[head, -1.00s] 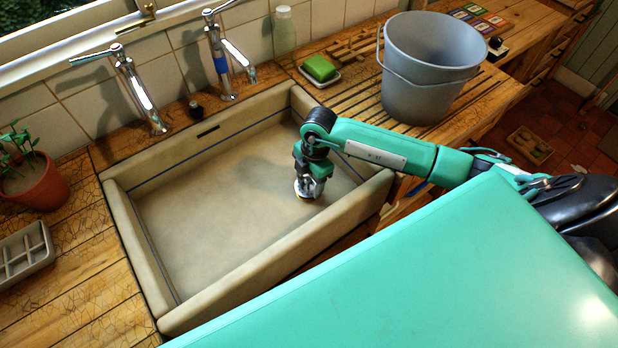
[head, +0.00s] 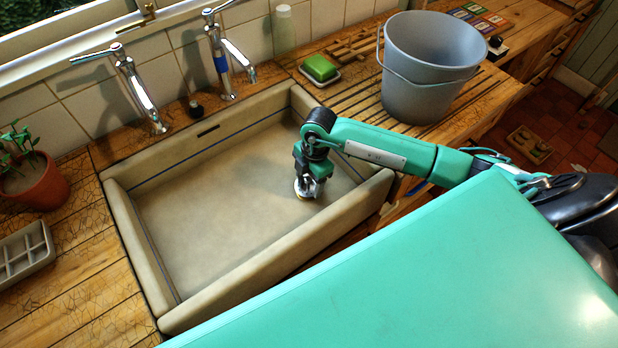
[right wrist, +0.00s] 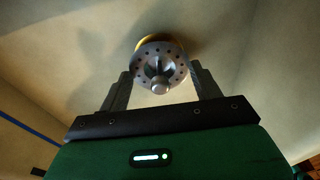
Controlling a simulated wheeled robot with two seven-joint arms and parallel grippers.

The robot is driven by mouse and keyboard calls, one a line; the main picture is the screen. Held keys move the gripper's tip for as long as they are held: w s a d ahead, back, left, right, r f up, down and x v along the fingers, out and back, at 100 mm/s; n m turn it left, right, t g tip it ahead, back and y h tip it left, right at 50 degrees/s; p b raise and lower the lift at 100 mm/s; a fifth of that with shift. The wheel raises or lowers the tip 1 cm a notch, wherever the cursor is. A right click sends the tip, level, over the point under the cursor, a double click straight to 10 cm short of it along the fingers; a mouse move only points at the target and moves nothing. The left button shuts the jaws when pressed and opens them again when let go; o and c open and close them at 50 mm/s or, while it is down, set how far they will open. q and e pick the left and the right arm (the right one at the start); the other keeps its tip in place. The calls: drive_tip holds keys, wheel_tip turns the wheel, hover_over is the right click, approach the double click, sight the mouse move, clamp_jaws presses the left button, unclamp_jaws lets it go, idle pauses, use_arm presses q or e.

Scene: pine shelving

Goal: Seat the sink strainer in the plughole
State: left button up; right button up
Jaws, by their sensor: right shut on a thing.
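The sink strainer (right wrist: 160,68) shows in the right wrist view as a round metal disc with small holes and a central knob. A yellowish ring (right wrist: 158,40) shows behind the disc's far edge; the plughole itself is hidden. In the head view my right gripper (head: 308,190) points down into the beige sink (head: 215,225), low over its floor toward the right end. I cannot tell whether the strainer touches the floor. My left gripper is not in view.
The sink walls stand close around my right gripper, with the front rim (head: 285,258) nearest. Two taps (head: 137,90) stand behind the sink. A grey bucket (head: 430,75) and a green soap (head: 320,67) sit on the right counter. A potted plant (head: 38,180) stands at left.

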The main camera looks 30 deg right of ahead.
drive_tip(key=shift+f+b, duration=0.75)
drive_tip(key=shift+f, duration=0.5)
drive_tip(key=o, duration=1.1)
drive_tip(key=shift+c, duration=0.2)
wheel_tip(320, 180, up, 14)
drive_tip(key=d+b, duration=0.2)
drive_tip(key=shift+f, duration=0.15)
drive_tip(key=shift+w, duration=0.1)
